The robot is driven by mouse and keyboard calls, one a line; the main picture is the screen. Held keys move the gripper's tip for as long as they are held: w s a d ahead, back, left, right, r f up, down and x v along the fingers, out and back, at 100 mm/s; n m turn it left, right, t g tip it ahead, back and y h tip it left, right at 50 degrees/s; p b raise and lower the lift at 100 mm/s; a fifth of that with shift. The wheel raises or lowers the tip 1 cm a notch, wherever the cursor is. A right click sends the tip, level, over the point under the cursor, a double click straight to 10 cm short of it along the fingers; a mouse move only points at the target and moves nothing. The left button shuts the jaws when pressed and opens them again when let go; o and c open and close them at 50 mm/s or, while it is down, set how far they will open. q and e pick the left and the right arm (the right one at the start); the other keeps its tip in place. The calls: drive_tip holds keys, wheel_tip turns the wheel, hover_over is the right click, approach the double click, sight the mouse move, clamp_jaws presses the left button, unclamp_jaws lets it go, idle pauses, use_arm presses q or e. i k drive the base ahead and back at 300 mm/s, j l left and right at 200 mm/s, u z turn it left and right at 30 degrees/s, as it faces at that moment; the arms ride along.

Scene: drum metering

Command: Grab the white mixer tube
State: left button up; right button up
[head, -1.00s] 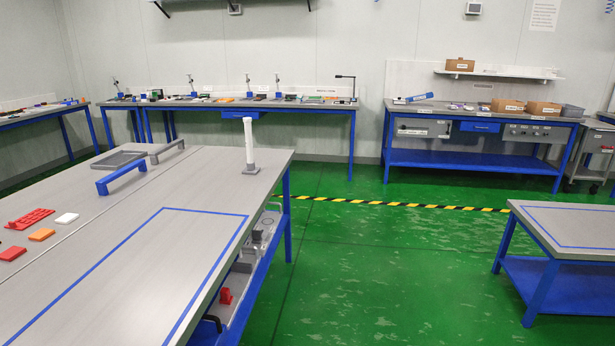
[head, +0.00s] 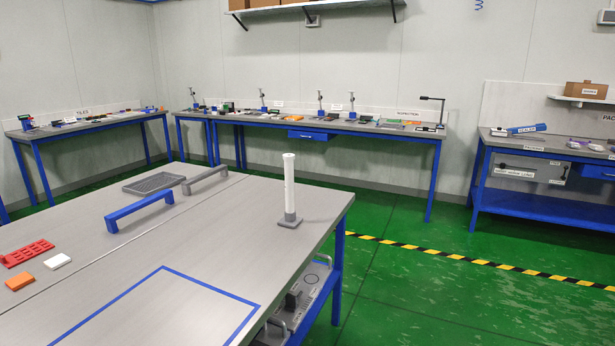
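The white mixer tube (head: 289,184) stands upright in a small grey base (head: 290,221). It is near the far right corner of the large grey table (head: 230,237). Neither of my grippers shows in the head view, and nothing is touching the tube.
A blue handle (head: 139,209), a grey handle (head: 205,179) and a grey tray (head: 154,183) are left of the tube. A red block (head: 26,253), orange block (head: 19,282) and white block (head: 57,262) lie at the left. Green floor (head: 400,300) is open at the right.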

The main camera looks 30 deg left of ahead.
sight(288, 159)
drive_tip(key=i+u, duration=0.25)
drive_tip(key=i, duration=0.2)
drive_tip(key=i+l+u, duration=0.25)
drive_tip(key=i, duration=0.25)
drive_tip(key=i+l+u, duration=0.25)
drive_tip(key=i, duration=0.2)
drive_tip(key=i+l+u, duration=0.15)
drive_tip(key=u, duration=0.3)
drive_tip(key=i+l+u, duration=0.25)
drive_tip(key=u, duration=0.15)
drive_tip(key=i+l+u, duration=0.15)
drive_tip(key=l+u, duration=0.15)
drive_tip(key=u, duration=0.15)
drive_tip(key=i+l+u, duration=0.1)
drive_tip(key=l+u, duration=0.3)
drive_tip(key=j, duration=0.1)
